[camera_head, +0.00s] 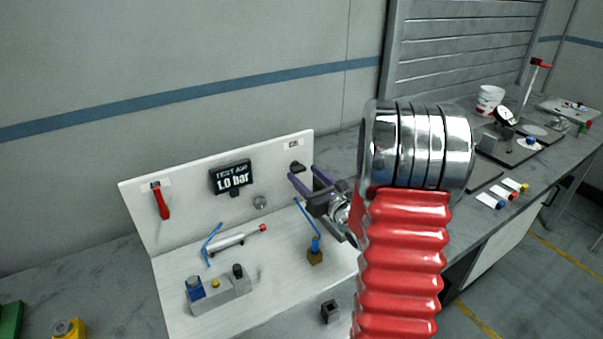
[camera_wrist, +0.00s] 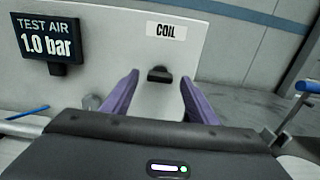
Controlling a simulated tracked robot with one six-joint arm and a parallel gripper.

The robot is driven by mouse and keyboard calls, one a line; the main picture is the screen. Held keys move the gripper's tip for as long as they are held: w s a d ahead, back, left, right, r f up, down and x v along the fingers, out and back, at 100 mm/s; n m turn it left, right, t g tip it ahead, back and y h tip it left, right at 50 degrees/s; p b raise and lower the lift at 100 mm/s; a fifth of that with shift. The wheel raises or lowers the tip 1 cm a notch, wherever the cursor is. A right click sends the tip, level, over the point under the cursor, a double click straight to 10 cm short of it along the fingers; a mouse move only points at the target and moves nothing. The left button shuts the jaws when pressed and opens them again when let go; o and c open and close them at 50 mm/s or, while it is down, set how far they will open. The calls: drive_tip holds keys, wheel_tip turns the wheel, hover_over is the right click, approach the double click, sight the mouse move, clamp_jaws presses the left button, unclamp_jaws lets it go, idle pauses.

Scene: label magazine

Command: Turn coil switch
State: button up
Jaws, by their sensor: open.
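The coil switch (camera_wrist: 159,75) is a small black knob on the white upright panel, below a label reading COIL (camera_wrist: 166,30). In the head view the black knob (camera_head: 297,167) sits near the panel's right end, under a small label (camera_head: 293,144). My gripper (camera_wrist: 159,84) has two purple fingers, spread apart, one on each side of the knob in the wrist view. In the head view my gripper (camera_head: 307,180) is in front of the panel's right end, close to the knob. I cannot tell any contact with the knob, and nothing is between the fingers except the view of it.
The white panel (camera_head: 190,200) also carries a red lever (camera_head: 160,201), a TEST AIR display (camera_head: 231,178) reading 1.0 bar and a round grey knob (camera_head: 260,202). On the board below are a cylinder with blue tubing (camera_head: 236,241), a brass-coloured fitting (camera_head: 315,256) and a grey valve block (camera_head: 219,293).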

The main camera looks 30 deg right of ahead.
sight(297, 168)
drive_tip(key=shift+w+d, duration=0.1)
drive_tip(key=shift+w, duration=1.15)
drive_tip(key=shift+c, duration=0.3)
